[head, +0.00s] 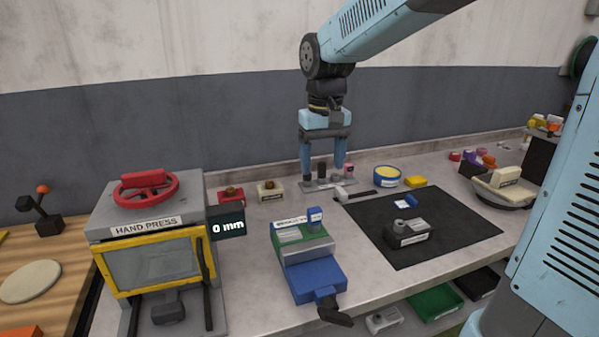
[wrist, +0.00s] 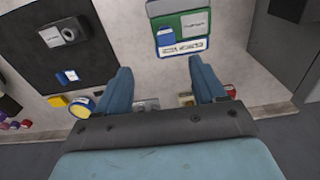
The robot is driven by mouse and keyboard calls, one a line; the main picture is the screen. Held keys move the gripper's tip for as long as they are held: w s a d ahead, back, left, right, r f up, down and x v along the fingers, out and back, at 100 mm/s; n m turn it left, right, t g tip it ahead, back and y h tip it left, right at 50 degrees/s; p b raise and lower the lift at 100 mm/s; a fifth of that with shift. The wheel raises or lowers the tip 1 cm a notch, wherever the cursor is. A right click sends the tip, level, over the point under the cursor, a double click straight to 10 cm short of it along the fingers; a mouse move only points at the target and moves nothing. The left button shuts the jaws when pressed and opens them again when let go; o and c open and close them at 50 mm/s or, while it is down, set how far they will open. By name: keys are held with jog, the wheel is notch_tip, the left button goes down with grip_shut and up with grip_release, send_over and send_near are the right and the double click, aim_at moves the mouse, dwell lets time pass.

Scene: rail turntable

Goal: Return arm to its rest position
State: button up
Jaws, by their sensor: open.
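My gripper (head: 337,174) hangs from my light blue arm above the back of the grey workbench, pointing down. Its two blue fingers stand apart with nothing held between them. The wrist view also shows the gripper (wrist: 163,80) open over the bench. Below the fingers in the head view is a flat grey plate (head: 314,185) with small parts on it; the fingers hide some of it, and I cannot tell whether they touch it.
A hand press (head: 155,265) stands at the left. A blue and green vise-like fixture (head: 310,275) sits mid-bench. A black mat (head: 455,245) holds a dark block (head: 407,234). A tape roll (head: 387,175) and a yellow block (head: 415,181) lie behind it. A bowl (head: 503,187) stands right.

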jog(key=s+d+r+m+t, duration=0.2)
jog(key=s+d+t, duration=0.3)
jog(key=s+d, duration=1)
jog(key=shift+s+m, duration=0.5)
jog(key=shift+s, duration=0.25)
